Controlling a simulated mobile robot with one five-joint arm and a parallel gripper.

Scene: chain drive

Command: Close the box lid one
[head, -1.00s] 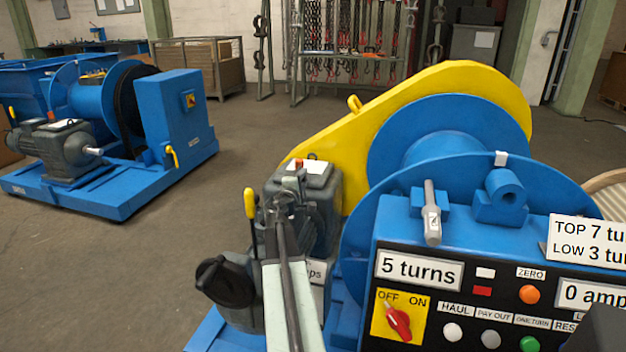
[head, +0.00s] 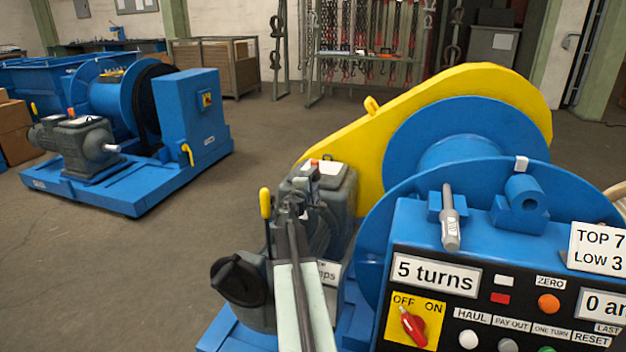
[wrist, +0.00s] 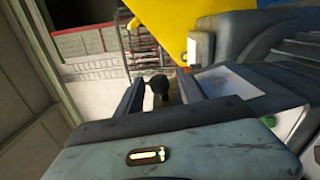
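A grey motor unit (head: 322,190) with a white label on top stands beside the yellow guard of the blue winch. A black round cover-like part (head: 238,279) is tilted at its lower left; I cannot tell whether this is the box lid. My gripper (head: 300,185) is over the motor unit at the end of my pale arm and partly blends with it. In the wrist view my gripper (wrist: 158,88) has two dark fingers apart, with a black knob (wrist: 160,84) showing in the gap. No grip on it is visible. A white panel (wrist: 227,82) lies just right of the fingers.
The winch's control panel (head: 500,300) is close at lower right. Another blue winch (head: 130,140) is at the left. The floor (head: 130,260) between them is clear.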

